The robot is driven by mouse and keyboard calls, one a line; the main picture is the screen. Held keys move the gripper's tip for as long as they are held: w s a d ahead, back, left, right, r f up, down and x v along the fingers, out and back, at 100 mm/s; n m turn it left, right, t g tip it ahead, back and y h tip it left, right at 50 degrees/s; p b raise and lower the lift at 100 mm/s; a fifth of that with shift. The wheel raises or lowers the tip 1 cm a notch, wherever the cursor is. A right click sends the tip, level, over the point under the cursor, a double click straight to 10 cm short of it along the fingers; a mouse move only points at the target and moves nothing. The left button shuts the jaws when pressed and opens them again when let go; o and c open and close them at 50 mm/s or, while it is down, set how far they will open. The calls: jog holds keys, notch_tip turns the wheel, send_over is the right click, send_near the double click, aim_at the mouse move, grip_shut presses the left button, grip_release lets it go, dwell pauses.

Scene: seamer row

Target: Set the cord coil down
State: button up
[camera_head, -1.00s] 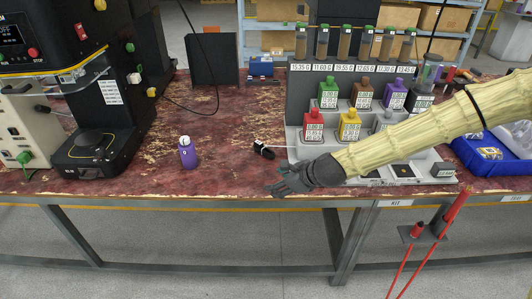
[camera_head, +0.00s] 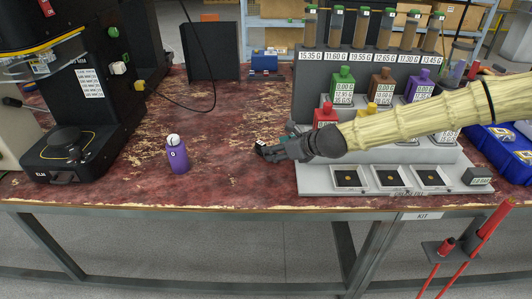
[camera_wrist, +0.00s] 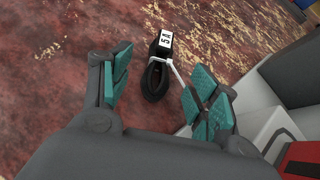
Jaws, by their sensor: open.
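The cord coil (camera_wrist: 156,76) is a small black loop with a black-and-white tag (camera_wrist: 166,39) and a white strip. It lies on the worn red tabletop. In the wrist view it sits between the two teal-padded fingers of my gripper (camera_wrist: 158,88), apart from both. In the head view my gripper (camera_head: 268,153) is low over the table, left of the grey bottle stand, and its fingers partly hide the coil (camera_head: 260,145). My gripper is open and holds nothing.
A purple bottle (camera_head: 177,156) stands to the left. The grey stand (camera_head: 310,178) with coloured bottles and small trays is at right, close to my gripper. A black machine (camera_head: 70,150) stands far left. The tabletop (camera_head: 225,130) between the bottle and coil is clear.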

aim_at(258, 145)
jog(key=shift+x, duration=2.35)
jog(key=shift+r, duration=0.1)
jog(key=c, duration=1.3)
jog(key=shift+r, duration=0.1)
